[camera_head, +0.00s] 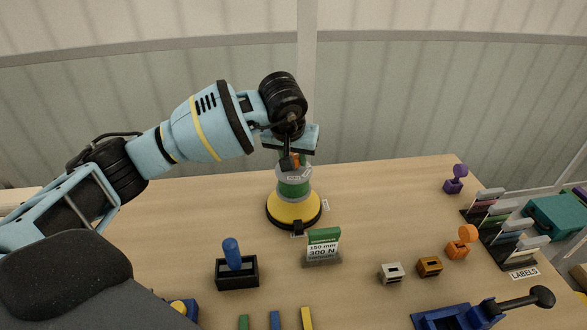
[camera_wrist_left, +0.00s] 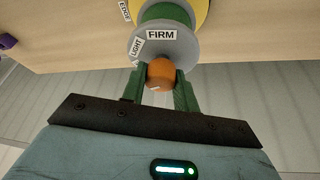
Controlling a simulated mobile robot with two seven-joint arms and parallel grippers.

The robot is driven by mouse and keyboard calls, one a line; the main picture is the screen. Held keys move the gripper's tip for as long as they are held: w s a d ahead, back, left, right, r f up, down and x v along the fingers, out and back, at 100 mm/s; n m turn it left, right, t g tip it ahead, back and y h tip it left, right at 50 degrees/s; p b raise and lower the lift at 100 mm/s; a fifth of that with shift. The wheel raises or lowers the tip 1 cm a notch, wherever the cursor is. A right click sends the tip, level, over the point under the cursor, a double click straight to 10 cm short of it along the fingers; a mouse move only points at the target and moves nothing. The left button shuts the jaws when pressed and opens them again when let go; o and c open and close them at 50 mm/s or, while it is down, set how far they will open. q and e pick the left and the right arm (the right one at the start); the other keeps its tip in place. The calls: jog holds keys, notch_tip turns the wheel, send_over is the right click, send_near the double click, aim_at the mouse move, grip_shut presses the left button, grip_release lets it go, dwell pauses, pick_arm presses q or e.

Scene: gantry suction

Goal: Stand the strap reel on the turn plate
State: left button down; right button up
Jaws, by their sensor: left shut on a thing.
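The strap reel (camera_head: 294,188) has grey flanges, a green middle and an orange knob on top; it is upright. It also shows in the left wrist view (camera_wrist_left: 180,45), with labels "FIRM" and "LIGHT" on its grey flange. Below it is the round yellow turn plate (camera_head: 294,212) with a black rim. Its yellow surface shows at the top of the wrist view (camera_wrist_left: 203,8). I cannot tell if the reel touches the plate. My left gripper (camera_head: 294,160) points down above the reel, its green fingers shut on the orange knob (camera_wrist_left: 160,74). My right gripper is not in view.
A green-and-white sign (camera_head: 323,246) reads "150 mm 300 N". A black box with a blue handle (camera_head: 237,272), small grey (camera_head: 391,273) and orange (camera_head: 430,266) blocks, and a label rack (camera_head: 510,250) stand nearer or to the right. The table behind the plate is clear.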

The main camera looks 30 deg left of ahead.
pick_arm(q)
jog(key=shift+f, duration=1.75)
jog(key=shift+f, duration=0.1)
jog(key=c, duration=1.1)
grip_release()
jog(key=shift+f, duration=0.1)
jog(key=shift+s+r, duration=0.1)
jog(key=shift+r, duration=0.5)
jog(key=v, duration=1.1)
